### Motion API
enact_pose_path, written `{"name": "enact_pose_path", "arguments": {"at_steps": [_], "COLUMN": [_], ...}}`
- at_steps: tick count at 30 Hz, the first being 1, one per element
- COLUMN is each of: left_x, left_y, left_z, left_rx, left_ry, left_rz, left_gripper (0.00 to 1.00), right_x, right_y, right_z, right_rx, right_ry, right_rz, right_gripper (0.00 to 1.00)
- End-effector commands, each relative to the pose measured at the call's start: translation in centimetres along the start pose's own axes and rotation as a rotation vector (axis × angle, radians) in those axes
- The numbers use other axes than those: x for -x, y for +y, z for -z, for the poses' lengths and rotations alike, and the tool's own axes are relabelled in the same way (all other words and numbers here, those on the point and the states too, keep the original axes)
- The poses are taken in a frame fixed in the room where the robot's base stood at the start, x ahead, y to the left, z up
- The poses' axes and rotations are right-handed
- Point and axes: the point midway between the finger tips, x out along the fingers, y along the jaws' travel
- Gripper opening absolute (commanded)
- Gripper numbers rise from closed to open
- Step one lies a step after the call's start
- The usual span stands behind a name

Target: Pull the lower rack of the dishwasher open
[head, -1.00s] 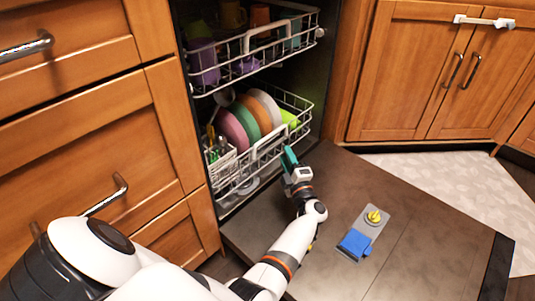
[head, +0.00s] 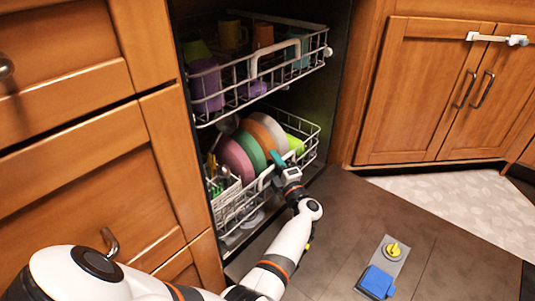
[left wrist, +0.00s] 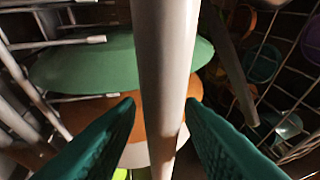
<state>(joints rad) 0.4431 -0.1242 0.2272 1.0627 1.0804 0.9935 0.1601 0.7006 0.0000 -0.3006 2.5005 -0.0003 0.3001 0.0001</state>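The lower rack (head: 232,208) of the dishwasher is a white wire basket holding several upright coloured plates and a cutlery basket. It sits largely inside the dishwasher cavity. My left gripper (head: 280,160) is at the rack's front edge, by its raised handle (head: 264,181). In the left wrist view the pale handle bar (left wrist: 165,70) runs between the two green fingers of my left gripper (left wrist: 161,105). The fingers are apart, with a small gap beside the bar. My right gripper is not in view.
The upper rack (head: 228,101) with cups is above. The dishwasher door (head: 340,215) lies open and flat, with a blue flap (head: 377,282) and yellow knob (head: 393,249) on it. Wooden drawers (head: 80,170) stand at left, and cabinets (head: 420,95) at right.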

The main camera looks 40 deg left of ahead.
Motion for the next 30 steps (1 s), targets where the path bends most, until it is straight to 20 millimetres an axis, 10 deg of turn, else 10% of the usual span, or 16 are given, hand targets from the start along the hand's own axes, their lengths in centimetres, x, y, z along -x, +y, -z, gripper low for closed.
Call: {"name": "enact_pose_path", "arguments": {"at_steps": [10, 17, 30], "left_x": [-0.20, -0.19, -0.36], "left_y": [-0.10, -0.08, -0.02], "left_z": [0.07, 0.07, -0.01], "left_rx": [-0.001, -0.001, -0.001], "left_ry": [0.001, 0.001, 0.001], "left_rz": [-0.001, -0.001, -0.002], "left_gripper": [0.35, 0.00, 0.00], "right_x": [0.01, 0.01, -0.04], "right_y": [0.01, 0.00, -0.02], "right_z": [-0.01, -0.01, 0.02], "right_rx": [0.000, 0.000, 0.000], "right_ry": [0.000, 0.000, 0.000], "right_rz": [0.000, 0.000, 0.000], "right_gripper": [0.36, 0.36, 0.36]}}
